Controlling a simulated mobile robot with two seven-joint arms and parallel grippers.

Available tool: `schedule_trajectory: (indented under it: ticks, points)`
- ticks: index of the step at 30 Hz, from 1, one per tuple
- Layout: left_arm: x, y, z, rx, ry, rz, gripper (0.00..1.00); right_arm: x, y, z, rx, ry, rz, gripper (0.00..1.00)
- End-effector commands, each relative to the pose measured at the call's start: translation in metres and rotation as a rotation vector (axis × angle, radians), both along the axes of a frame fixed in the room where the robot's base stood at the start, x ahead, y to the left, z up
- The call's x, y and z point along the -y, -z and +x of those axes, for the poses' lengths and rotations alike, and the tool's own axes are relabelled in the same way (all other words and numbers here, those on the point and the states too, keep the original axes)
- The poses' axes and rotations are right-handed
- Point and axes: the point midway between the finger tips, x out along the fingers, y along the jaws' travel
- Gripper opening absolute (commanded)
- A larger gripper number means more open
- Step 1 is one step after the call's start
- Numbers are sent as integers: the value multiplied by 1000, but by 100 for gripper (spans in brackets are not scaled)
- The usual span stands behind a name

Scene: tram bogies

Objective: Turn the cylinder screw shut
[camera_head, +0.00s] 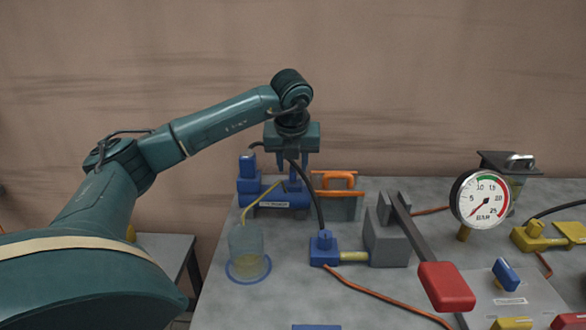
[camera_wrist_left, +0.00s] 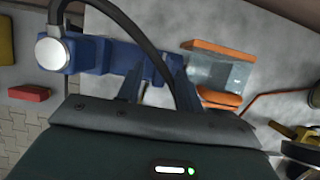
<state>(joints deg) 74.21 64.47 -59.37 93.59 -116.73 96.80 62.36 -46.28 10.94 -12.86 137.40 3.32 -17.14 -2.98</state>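The blue brake cylinder (camera_head: 270,198) stands at the back left of the bench, with a round silver-topped part at its left end. It also shows in the wrist view (camera_wrist_left: 108,57). A yellow hose (camera_head: 262,195) runs from it to a clear jar (camera_head: 247,245) with yellowish fluid. My left gripper (camera_head: 297,181) points down at the cylinder's right part. In the wrist view its fingers (camera_wrist_left: 159,72) stand apart with a gap between them. I cannot make out the screw itself; the fingers and a black hose (camera_wrist_left: 150,45) cover that spot. My right gripper is not in view.
An orange-topped clear block (camera_head: 336,195) stands close right of the gripper. A blue fitting (camera_head: 324,248), a grey pump with a red-handled lever (camera_head: 445,287) and a pressure gauge (camera_head: 482,199) stand further right. The gauge needle points to the lower left.

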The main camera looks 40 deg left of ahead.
Motion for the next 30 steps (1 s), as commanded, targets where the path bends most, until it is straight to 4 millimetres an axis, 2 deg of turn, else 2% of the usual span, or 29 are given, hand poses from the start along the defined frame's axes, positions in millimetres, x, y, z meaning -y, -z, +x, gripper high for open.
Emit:
schedule_trajectory:
  ticks: [5, 14, 27, 30]
  points:
    - [-3, 12, 4, -1, 1, 0, 36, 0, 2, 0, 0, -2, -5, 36]
    - [-3, 13, 4, -1, 1, 0, 36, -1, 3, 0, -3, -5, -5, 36]
    - [-3, 13, 4, -1, 2, -1, 0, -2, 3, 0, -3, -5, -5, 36]
    - [-3, 13, 4, 0, 1, -1, 0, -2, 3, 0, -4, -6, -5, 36]
